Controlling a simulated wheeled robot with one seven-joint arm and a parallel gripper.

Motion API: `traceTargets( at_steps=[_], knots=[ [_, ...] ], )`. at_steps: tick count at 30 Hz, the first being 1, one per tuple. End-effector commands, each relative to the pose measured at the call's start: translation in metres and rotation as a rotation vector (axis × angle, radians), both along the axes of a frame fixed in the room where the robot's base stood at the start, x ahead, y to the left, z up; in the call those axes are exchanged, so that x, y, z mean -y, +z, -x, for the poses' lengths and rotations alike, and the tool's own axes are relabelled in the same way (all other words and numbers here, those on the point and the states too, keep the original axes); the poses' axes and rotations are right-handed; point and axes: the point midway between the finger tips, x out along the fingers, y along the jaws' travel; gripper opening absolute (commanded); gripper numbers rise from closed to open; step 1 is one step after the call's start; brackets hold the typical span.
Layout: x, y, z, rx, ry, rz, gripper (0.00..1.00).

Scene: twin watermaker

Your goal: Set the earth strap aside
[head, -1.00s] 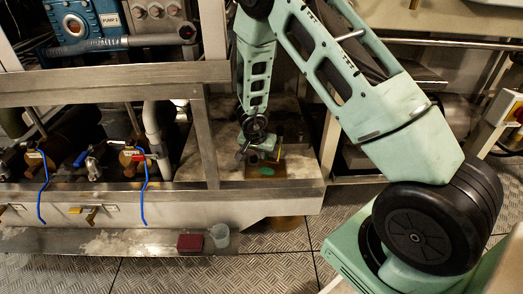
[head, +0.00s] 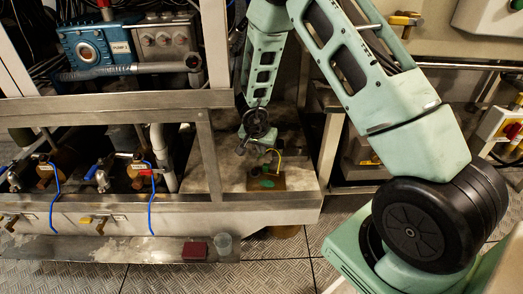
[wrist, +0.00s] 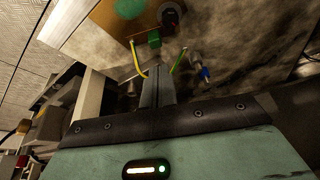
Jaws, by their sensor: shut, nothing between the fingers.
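The earth strap is a thin yellow-green lead. In the head view it shows as a yellow loop (head: 279,157) standing up at the brown board (head: 280,184). In the wrist view a yellow length (wrist: 138,60) shows left of my fingers and a green length (wrist: 179,61) right of them; the part between is hidden. My gripper (head: 242,150) is shut and empty, above the ledge and just left of the strap in the head view. Its fingers (wrist: 157,84) point towards the board. I cannot tell whether they touch the strap.
The board bears a green oval patch (head: 267,183); a green block (wrist: 154,39) and a blue-tipped metal part (wrist: 205,73) are near the strap. A frame post (head: 207,150) stands left of my gripper. A dark red box (head: 195,250) and a clear cup (head: 223,244) stand on the lower shelf.

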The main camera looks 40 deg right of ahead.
Motion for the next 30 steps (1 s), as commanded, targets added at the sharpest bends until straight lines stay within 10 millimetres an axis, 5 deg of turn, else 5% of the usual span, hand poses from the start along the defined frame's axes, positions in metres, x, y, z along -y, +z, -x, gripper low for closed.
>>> traceTargets(
  at_steps=[3, 8, 21, 30],
  knots=[
    [0.000, 0.012, 0.000, -0.001, -0.002, -0.001, 0.00],
    [0.000, 0.017, -0.005, 0.008, 0.029, -0.003, 0.40],
    [-0.018, 0.045, -0.060, 0.075, 0.640, -0.064, 0.40],
    [-0.015, 0.063, -0.046, -0.091, 1.216, -0.087, 0.40]
  ],
)
